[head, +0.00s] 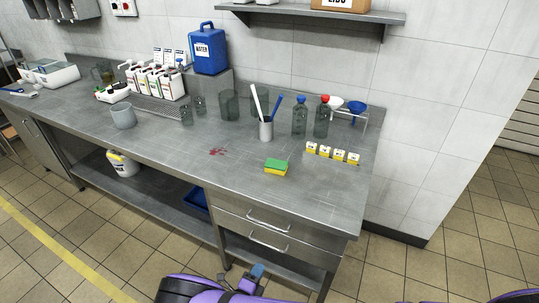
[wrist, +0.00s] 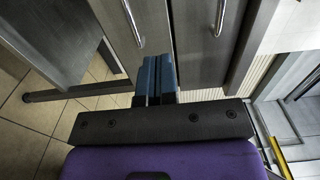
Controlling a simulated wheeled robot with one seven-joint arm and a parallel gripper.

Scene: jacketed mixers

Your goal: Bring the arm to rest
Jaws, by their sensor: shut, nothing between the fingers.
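My gripper (head: 257,270) shows at the bottom of the head view, in front of the drawers and below the counter's front edge. In the wrist view my gripper (wrist: 156,75) has its blue fingers together, with nothing between them. The purple parts of my arm (head: 200,289) lie along the bottom of the head view. The fingers look apart from the drawer fronts, though the exact gap cannot be told.
The steel counter (head: 180,145) has two drawers with handles (head: 268,243) at its right end. A green and yellow sponge (head: 276,166), a cup (head: 266,130) with tools, bottles (head: 322,118) and small yellow-white boxes (head: 332,153) stand on top. Tiled floor (head: 120,255) lies open in front.

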